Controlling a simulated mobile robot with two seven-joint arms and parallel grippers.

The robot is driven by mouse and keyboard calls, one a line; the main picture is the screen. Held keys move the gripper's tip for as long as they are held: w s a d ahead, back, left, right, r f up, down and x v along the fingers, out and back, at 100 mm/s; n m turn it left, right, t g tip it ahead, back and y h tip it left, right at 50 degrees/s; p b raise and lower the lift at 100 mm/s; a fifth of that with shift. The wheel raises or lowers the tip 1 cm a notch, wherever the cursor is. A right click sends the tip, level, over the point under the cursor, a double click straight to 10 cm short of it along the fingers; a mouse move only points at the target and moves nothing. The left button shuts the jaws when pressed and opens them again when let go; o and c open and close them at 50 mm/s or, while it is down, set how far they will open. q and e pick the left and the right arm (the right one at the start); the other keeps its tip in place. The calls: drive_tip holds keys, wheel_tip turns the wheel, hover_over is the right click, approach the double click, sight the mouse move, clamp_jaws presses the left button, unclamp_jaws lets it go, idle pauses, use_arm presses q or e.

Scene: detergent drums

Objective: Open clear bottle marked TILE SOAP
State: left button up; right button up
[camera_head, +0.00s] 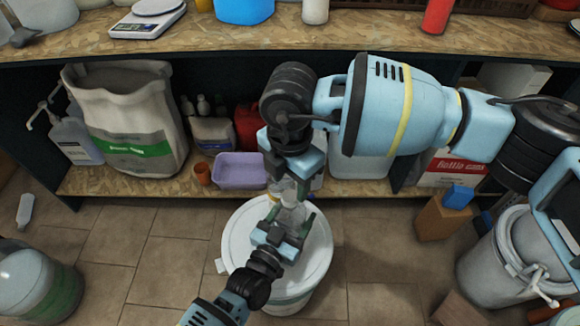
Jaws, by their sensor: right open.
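A clear bottle (292,213) stands over the white lid of a drum in the middle of the camera_head view. Its label is too small and covered to read. My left gripper (289,218) comes up from the bottom, with its dark fingers on either side of the bottle, apparently closed on it. My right gripper (291,184) hangs down from above at the bottle's top end, jaws open. It hides the bottle's top, so I cannot tell whether a cap is on it or whether the fingers touch it.
The white drum lid (240,247) lies below both grippers. A lidded pail (500,265) and a cardboard box (440,220) stand right.

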sight(290, 196)
drive_tip(key=shift+f, duration=2.05)
